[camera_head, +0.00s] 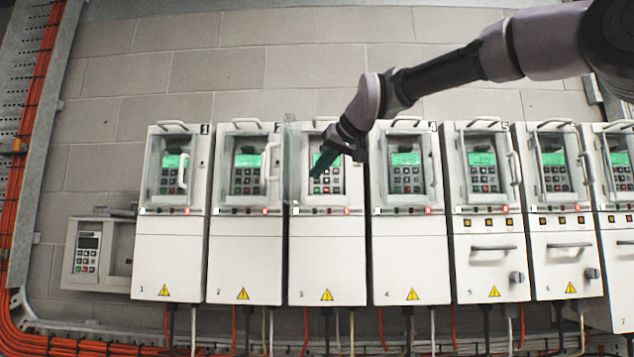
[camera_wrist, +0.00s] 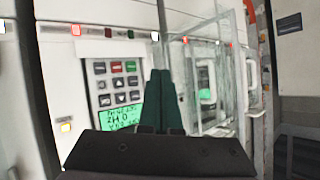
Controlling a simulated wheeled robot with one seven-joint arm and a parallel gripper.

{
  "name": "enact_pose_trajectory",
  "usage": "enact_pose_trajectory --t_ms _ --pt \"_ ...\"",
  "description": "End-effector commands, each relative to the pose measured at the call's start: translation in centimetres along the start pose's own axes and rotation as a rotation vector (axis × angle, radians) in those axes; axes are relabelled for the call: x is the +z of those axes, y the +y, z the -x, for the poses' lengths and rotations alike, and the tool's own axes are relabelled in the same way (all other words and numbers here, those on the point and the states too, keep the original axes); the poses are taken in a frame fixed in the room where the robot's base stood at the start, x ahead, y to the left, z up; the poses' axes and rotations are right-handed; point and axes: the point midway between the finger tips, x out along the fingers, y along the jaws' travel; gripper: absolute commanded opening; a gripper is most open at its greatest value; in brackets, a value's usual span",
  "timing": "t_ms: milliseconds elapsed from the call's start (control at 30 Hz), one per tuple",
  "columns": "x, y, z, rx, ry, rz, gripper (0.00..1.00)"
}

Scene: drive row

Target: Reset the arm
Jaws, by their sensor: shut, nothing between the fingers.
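My gripper (camera_head: 316,174) is in front of the keypad panel of drive cabinet 3 (camera_head: 327,250). Its green fingers are together and hold nothing. In the wrist view my gripper (camera_wrist: 161,76) points up, its fingertips beside a keypad (camera_wrist: 118,85) with a lit green display (camera_wrist: 118,116). I cannot tell whether the fingertips touch the panel. The clear door (camera_head: 291,160) of cabinet 3 stands open at the left of its panel. In the wrist view a clear door (camera_wrist: 222,75) stands to the right of my fingers.
Several white drive cabinets stand in a row, such as cabinet 2 (camera_head: 245,255) and cabinet 4 (camera_head: 411,255). Their handles stick out. A small keypad box (camera_head: 88,250) is at the far left. Orange cables (camera_head: 30,120) run down the left wall. The wall above is bare.

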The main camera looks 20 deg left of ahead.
Motion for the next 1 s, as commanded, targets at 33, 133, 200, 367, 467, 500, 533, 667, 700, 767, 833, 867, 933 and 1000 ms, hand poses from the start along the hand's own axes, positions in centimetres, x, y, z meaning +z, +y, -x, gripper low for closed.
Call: enact_pose_trajectory --t_ms 33,133,200,367,467,500,533,667,700,767,833,867,933,1000 --pt "0.0 0.0 0.1 0.000 0.000 0.000 0.00" --pt "0.0 0.0 0.0 0.000 0.000 0.000 0.00" --pt "0.0 0.0 0.0 0.000 0.000 0.000 0.00" --pt "0.0 0.0 0.0 0.000 0.000 0.000 0.00" --pt "0.0 0.0 0.0 0.000 0.000 0.000 0.00" --pt "0.1 0.1 0.1 0.002 0.000 -0.001 0.00" --pt "0.1 0.4 0.3 0.007 -0.001 -0.004 0.00" --pt "1.6 3.8 2.2 0.060 -0.018 -0.040 0.00" --pt "2.5 5.6 3.3 0.089 -0.027 -0.060 0.00" --pt "4.5 8.7 5.3 0.141 -0.047 -0.102 0.00" --pt "7.4 12.4 8.0 0.206 -0.070 -0.161 0.00" --pt "8.8 13.8 9.2 0.234 -0.080 -0.189 0.00" --pt "12.2 17.0 12.1 0.297 -0.101 -0.256 0.00" --pt "16.0 19.6 14.8 0.355 -0.121 -0.328 0.00"
